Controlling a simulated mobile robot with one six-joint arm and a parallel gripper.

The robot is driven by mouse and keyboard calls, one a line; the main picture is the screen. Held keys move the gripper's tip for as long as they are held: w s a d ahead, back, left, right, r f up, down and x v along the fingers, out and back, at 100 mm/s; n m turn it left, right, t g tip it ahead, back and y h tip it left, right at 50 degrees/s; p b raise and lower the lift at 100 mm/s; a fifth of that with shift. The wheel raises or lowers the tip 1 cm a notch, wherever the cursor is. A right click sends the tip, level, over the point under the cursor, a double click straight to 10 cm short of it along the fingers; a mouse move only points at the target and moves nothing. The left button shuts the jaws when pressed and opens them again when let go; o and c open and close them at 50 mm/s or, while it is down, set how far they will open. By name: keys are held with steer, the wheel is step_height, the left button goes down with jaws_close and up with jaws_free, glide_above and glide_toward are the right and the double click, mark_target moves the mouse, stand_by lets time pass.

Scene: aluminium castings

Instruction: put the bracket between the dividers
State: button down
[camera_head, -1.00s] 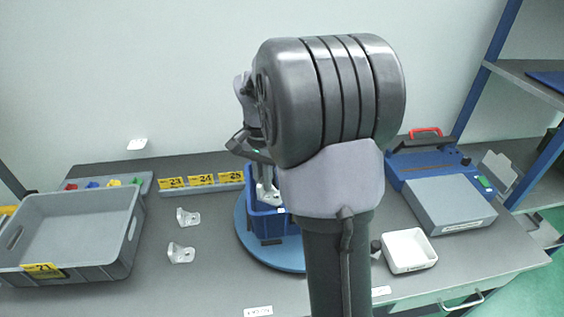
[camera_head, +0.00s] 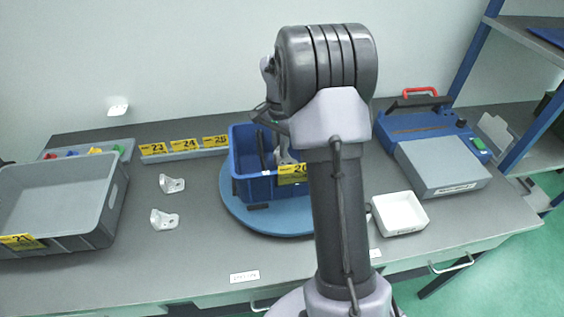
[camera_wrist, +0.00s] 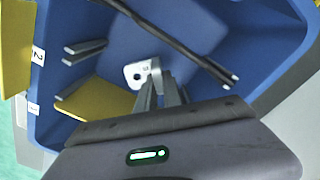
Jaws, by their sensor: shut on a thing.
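My gripper (camera_wrist: 157,88) is shut on a pale metal bracket (camera_wrist: 137,73) with a round hole, inside the blue bin (camera_wrist: 265,55). In the head view the blue bin (camera_head: 252,188) stands on a round blue turntable (camera_head: 234,200), with a yellow label 20 on its front. My arm hides its right part. A long dark divider bar (camera_wrist: 185,45) crosses the bin on one side of the bracket. Short grey ribs (camera_wrist: 84,47) stick out on the other side. Whether the bracket touches the bin floor is unclear.
Two loose brackets (camera_head: 165,219) lie on the grey table left of the turntable. A grey crate (camera_head: 110,205) labelled 21 is at the left. Yellow number labels (camera_head: 184,146) line a rail behind. A white tray (camera_head: 400,213) and a blue-grey machine (camera_head: 440,165) are at the right.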

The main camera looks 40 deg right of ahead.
mark_target(286, 158)
step_height(286, 158, down, 4)
steer(key=shift+r+b, duration=0.25)
steer(key=shift+b, duration=0.25)
steer(key=shift+r, duration=0.2)
steer(key=c, duration=1.9)
jaws_free()
steer(key=shift+f, duration=0.25)
steer(key=shift+c, duration=0.2)
steer(key=o, duration=0.4)
steer(key=shift+o, duration=0.2)
steer(key=shift+r, duration=0.15)
